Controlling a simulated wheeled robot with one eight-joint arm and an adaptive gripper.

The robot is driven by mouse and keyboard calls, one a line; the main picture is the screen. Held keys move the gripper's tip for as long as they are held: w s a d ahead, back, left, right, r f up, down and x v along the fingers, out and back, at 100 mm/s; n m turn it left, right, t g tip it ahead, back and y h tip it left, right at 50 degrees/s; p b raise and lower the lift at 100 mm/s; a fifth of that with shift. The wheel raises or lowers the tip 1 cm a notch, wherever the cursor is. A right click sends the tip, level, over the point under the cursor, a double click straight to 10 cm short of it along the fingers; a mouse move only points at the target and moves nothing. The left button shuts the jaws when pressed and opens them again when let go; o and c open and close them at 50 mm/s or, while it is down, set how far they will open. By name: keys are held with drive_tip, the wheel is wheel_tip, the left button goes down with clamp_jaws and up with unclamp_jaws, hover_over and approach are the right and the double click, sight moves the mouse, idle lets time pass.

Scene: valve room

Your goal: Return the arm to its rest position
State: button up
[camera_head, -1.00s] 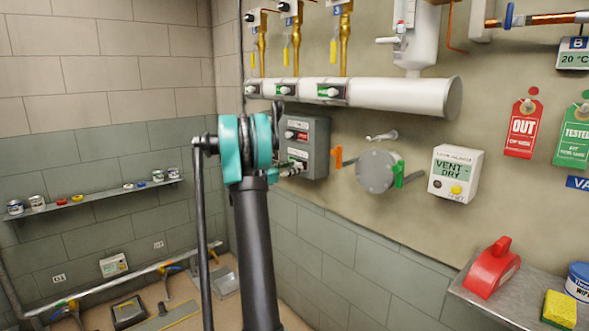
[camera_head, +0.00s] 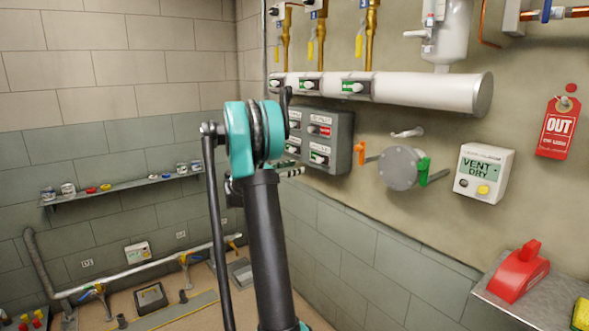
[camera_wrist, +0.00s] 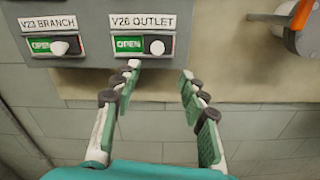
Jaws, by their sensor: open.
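My arm, a dark column with a teal joint, stands in the middle of the head view and hides part of the wall behind it. My gripper (camera_wrist: 160,98) is open and empty in the wrist view, its two green-padded fingers spread apart. Its left fingertip shows just below the V26 OUTLET switch (camera_wrist: 156,46) of the grey switch panel (camera_wrist: 95,65); I cannot tell whether they touch. The V23 BRANCH switch (camera_wrist: 58,47) is to the left. Both switches read OPEN. In the head view the grey panel (camera_head: 343,140) is right of my arm's teal joint.
A round grey fitting (camera_head: 398,168) with orange and green handles and a VENT DRY box (camera_head: 483,172) are on the right wall. A steel shelf (camera_head: 495,290) with a red object (camera_head: 518,271) juts out at lower right. A white pipe (camera_head: 430,90) runs above.

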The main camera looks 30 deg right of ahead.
drive_tip(key=s+a+f+m+t+y, duration=0.1)
drive_tip(key=s+a+f+m+y, duration=0.4)
drive_tip(key=s+a+f, duration=0.3)
drive_tip(key=s+a+f+m+t+y, duration=0.1)
drive_tip(key=s+a+f+m+y, duration=0.5)
drive_tip(key=s+a, duration=0.8)
drive_tip(key=s+a+f+m+t+y, duration=0.1)
drive_tip(key=s+a+f+m+y, duration=0.4)
drive_tip(key=s+a+f, duration=0.6)
drive_tip(key=a+y, duration=0.2)
drive_tip(key=a, duration=0.3)
drive_tip(key=shift+a+f+m, duration=0.25)
drive_tip(key=shift+f+m, duration=0.05)
drive_tip(key=shift+f, duration=0.05)
drive_tip(key=shift+w, duration=0.1)
